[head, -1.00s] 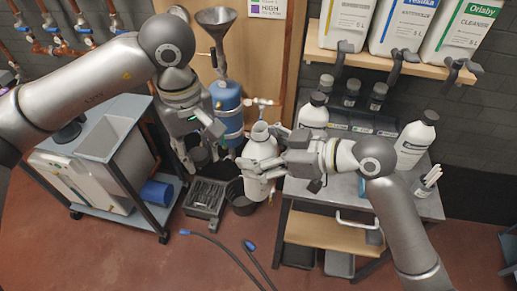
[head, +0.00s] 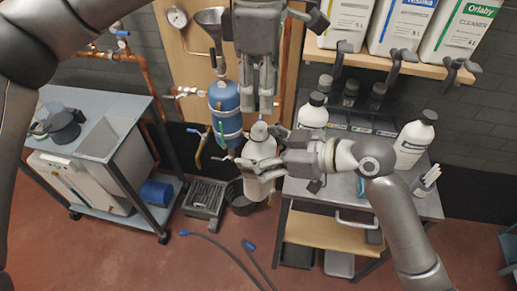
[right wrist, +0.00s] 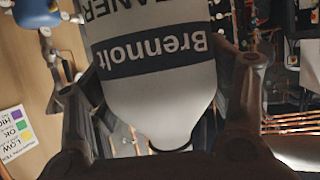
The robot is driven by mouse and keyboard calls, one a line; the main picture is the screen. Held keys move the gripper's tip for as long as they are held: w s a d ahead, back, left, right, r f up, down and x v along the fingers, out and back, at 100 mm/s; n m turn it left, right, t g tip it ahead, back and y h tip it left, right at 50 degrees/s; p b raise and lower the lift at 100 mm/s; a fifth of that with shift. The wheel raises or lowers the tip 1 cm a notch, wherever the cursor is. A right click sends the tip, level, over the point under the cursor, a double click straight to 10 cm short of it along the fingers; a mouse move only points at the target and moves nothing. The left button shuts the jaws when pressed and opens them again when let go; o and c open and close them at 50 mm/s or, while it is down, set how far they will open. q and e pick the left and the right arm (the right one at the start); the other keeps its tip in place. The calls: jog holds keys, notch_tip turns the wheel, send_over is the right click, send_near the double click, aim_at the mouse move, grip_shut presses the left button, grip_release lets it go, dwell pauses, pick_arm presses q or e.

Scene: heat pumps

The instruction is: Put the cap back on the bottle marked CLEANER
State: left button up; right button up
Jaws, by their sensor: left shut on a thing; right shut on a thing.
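The white bottle (head: 260,152) is upright in my right gripper (head: 262,168) beside the workbench's left end. In the right wrist view, the fingers (right wrist: 160,120) are on both sides of the bottle (right wrist: 150,75). Its label shows "Brennolt" and part of "CLEANER", upside down. My left gripper (head: 266,108) points straight down just above the bottle's top. Its fingers are close together, shut on the cap, which they hide almost entirely. I cannot tell whether the cap touches the bottle's neck.
More white bottles (head: 313,112) (head: 414,140) with black caps stand on the workbench (head: 345,190). Large canisters (head: 400,25) stand on the shelf above. A blue tank (head: 225,105) hangs behind the left gripper. A blue-grey trolley (head: 115,135) is at left.

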aim_at(260, 127)
pick_arm(q)
jog(key=shift+f, duration=0.1)
jog(key=shift+f, duration=1.9)
jog(key=shift+f, duration=0.1)
jog(key=shift+f, duration=0.75)
jog(key=shift+f, duration=0.6)
